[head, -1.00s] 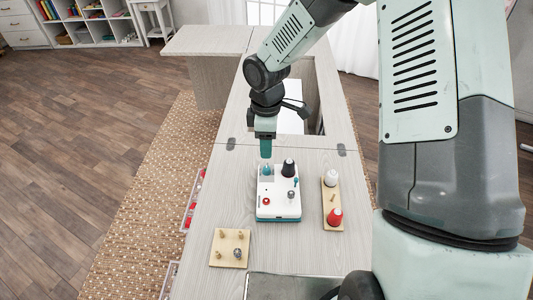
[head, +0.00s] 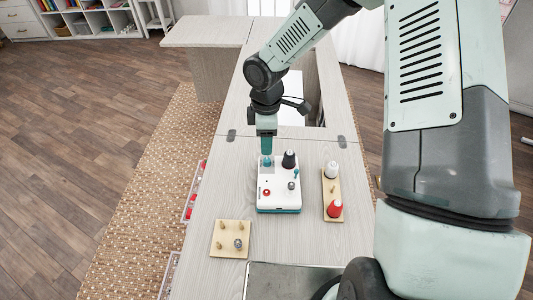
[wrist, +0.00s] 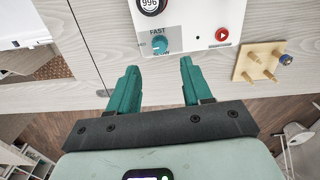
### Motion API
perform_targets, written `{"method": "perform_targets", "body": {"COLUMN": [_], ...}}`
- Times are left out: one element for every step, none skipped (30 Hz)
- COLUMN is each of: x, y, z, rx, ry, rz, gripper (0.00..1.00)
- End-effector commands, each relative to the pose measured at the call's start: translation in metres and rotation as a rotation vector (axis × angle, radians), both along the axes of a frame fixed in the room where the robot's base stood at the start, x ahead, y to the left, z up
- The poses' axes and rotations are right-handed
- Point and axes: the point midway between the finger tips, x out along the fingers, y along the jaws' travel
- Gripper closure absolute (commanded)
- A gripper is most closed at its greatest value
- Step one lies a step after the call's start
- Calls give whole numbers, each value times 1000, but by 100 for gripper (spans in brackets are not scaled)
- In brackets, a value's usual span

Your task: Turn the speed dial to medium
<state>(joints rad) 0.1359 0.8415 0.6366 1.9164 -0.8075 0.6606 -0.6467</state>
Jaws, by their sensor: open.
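The white machine (head: 281,196) with a teal base stands on the cabinet top. Its teal speed dial (wrist: 159,43) shows in the wrist view, between the printed words FAST above and SLOW below. In the head view the dial (head: 267,161) is at the machine's far left corner, partly covered by my gripper. My gripper (wrist: 157,66) has two teal fingers, apart and empty. The fingertips are just short of the dial in the wrist view, with the dial lined up between them. I cannot tell whether they touch it.
A spool board (head: 326,187) with white and red cones stands to the right. A peg board (head: 219,248) lies at the front left. An opening (head: 314,90) is behind.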

Motion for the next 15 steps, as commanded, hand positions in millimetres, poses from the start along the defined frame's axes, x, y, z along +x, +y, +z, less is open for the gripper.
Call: {"method": "perform_targets", "body": {"x": [-1, -1, -1, -1, -1, -1, -1, -1, 0, 0, 0, 0, 0, 0, 0], "y": [0, 0, 0, 1, 0, 0, 0, 0, 0, 0, 0, 0, 0, 0, 0], "z": [-12, -17, -26, -31, -37, -43, -48, -53, -57, -61, -64, -67, -69, -71, -72], "rx": [0, 0, 0, 1, 0, 0, 0, 0, 0, 0, 0, 1, 1, 1, 0], "ry": [4, 4, 4, 4, 4, 3, 3, 3, 2, 1, 1, 1, 0, 0, 0], "rz": [2, 1, 3, 2, 2, 1, 2, 1, 0, 1, 2, 1, 0, -1, -1], "gripper": [51, 51, 51, 51, 51, 51, 51, 51, 51, 51, 51, 51, 51, 51, 51]}}
